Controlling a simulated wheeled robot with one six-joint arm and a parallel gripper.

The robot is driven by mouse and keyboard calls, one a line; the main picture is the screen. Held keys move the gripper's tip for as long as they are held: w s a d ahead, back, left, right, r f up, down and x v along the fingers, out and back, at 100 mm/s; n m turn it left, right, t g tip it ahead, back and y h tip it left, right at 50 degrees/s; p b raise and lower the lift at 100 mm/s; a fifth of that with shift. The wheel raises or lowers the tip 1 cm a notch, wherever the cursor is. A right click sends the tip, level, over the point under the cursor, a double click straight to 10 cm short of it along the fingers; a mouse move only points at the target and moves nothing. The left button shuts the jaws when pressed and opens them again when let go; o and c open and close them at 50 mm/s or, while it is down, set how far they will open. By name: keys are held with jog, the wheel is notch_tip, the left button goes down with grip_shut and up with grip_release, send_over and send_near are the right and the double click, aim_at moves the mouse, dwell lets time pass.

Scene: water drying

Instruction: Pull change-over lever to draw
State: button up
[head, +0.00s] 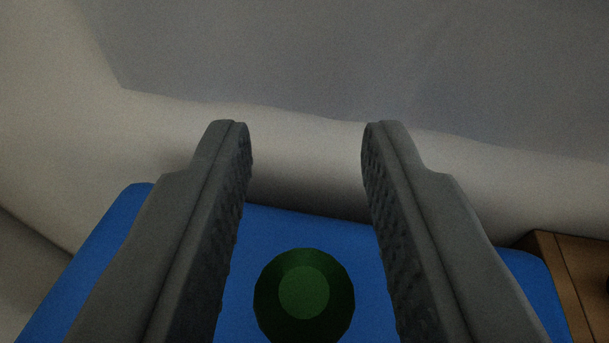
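My gripper (305,140) is open, with its two dark grey ridged fingers wide apart and nothing between the tips. Below and between the fingers is a dark green round knob or cap (303,320), seen end-on, with a lighter green disc in its middle. I cannot tell whether it is the change-over lever's end. It stands in front of a blue surface (270,228), which runs behind both fingers. No lever arm and no marking shows.
A pale grey-white wall or curved surface (60,130) fills the back, with a greyer area (300,50) above. A brown wooden box or furniture edge (565,270) is at the lower right, with a small dark thing at the picture's edge.

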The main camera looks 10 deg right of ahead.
notch_tip(320, 180, up, 7)
dwell(0.3)
jog(key=shift+f, duration=0.1)
